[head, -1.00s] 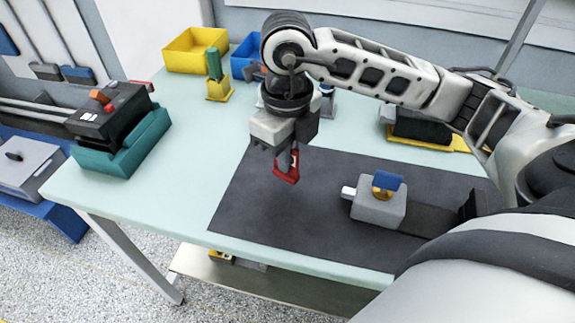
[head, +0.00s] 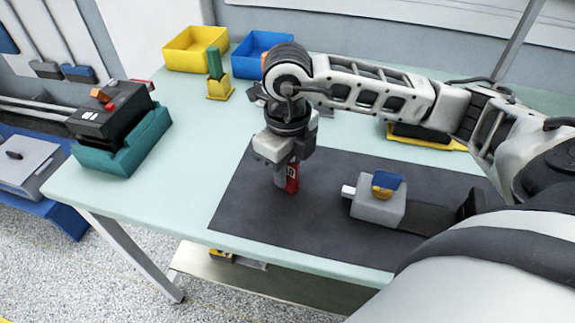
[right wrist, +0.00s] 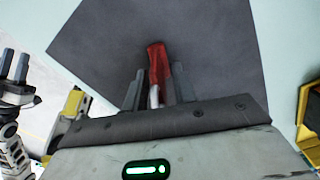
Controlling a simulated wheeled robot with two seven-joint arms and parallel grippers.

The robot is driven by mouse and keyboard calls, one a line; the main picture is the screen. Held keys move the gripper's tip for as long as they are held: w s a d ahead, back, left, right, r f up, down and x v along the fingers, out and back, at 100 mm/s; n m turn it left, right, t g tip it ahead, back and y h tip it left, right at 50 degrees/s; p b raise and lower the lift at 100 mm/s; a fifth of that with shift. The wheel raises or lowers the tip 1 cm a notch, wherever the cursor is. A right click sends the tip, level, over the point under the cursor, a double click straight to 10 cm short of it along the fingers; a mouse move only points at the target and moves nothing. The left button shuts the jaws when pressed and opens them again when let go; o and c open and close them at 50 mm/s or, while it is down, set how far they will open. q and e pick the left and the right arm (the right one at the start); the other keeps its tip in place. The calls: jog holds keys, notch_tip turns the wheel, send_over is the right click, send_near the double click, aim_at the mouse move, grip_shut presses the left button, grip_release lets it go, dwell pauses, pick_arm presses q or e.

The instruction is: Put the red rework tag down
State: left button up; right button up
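The red rework tag (head: 292,178) is at the fingertips of my right gripper (head: 286,178), over the left part of the dark mat (head: 250,205). A small pale mark shows on its face. In the right wrist view the tag (right wrist: 158,64) stands between the two dark fingers (right wrist: 158,88), which are closed around it. Its lower end is close to the mat; I cannot tell if it touches. My left gripper (right wrist: 14,66) shows at the left edge of the right wrist view, its fingers apart and empty. It is not in the head view.
A grey block with a blue-and-yellow knob (head: 378,206) sits on the mat, right of the gripper. Yellow (head: 190,62) and blue (head: 240,70) bins stand at the back. A black device in a teal cradle (head: 150,140) is at the left. The mat's front left is clear.

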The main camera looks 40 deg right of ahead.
notch_tip(320, 180, up, 12)
jog(key=shift+r+p, duration=0.2)
jog(key=shift+p, duration=0.1)
dwell(0.8)
